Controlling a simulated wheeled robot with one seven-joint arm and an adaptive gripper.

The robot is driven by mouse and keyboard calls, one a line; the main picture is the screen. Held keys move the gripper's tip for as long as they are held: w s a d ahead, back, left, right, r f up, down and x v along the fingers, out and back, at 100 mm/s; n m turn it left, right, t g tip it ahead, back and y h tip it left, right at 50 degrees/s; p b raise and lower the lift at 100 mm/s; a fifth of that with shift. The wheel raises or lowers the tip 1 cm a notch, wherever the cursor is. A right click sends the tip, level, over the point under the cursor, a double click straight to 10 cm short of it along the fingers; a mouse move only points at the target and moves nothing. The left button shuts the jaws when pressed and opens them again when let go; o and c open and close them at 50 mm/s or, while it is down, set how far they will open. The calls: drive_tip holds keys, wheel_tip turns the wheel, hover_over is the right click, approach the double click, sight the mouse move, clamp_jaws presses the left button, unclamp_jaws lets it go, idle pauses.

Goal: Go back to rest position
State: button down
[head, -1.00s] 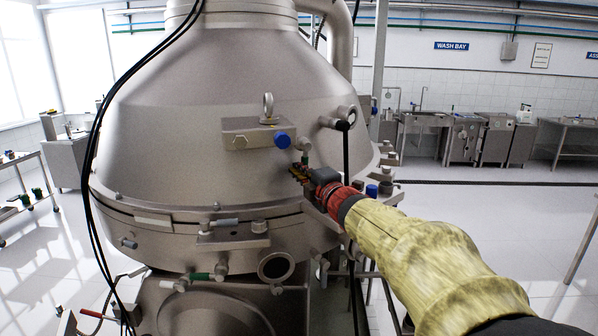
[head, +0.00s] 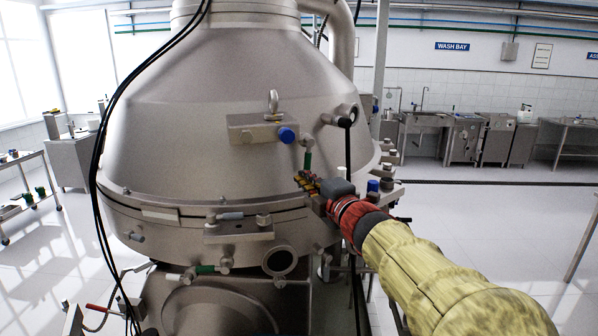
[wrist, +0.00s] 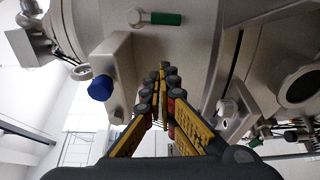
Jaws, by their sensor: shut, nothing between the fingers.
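The disc separator (head: 220,130) is a large grey metal cone-topped machine that fills the left and middle of the head view. My gripper (head: 303,181) is in front of its right side, below a green-handled valve (head: 308,160) and a blue knob (head: 286,135). In the wrist view my gripper (wrist: 162,72) has its yellow and black fingers brought together at the tips, with nothing between them. There the green handle (wrist: 166,19) lies beyond the fingertips and the blue knob (wrist: 101,88) is to the left. I cannot tell the exact gap to the machine.
Black cables (head: 100,170) hang in front of the separator's left side. Fittings and a second blue cap (head: 373,186) stand close to the right of my gripper. A cart (head: 25,190) is at far left. Sinks (head: 425,122) line the back wall, with open floor before them.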

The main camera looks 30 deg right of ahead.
drive_tip(key=s+a+f+m+g, duration=0.4)
drive_tip(key=s+a+f+m, duration=0.1)
drive_tip(key=s+f, duration=0.3)
drive_tip(key=s+a+f+m+g+y, duration=0.1)
drive_tip(key=s+a+f+m+g, duration=0.3)
drive_tip(key=s, duration=0.7)
drive_tip(key=s+a+f+m+g, duration=0.4)
drive_tip(key=s+a+f+m, duration=0.4)
drive_tip(key=f, duration=0.5)
drive_tip(key=s+a, duration=0.1)
drive_tip(key=a, duration=0.1)
drive_tip(key=shift+s+a+y+b, duration=0.3)
drive_tip(key=shift+s+y+b, duration=0.05)
drive_tip(key=shift+y, duration=0.05)
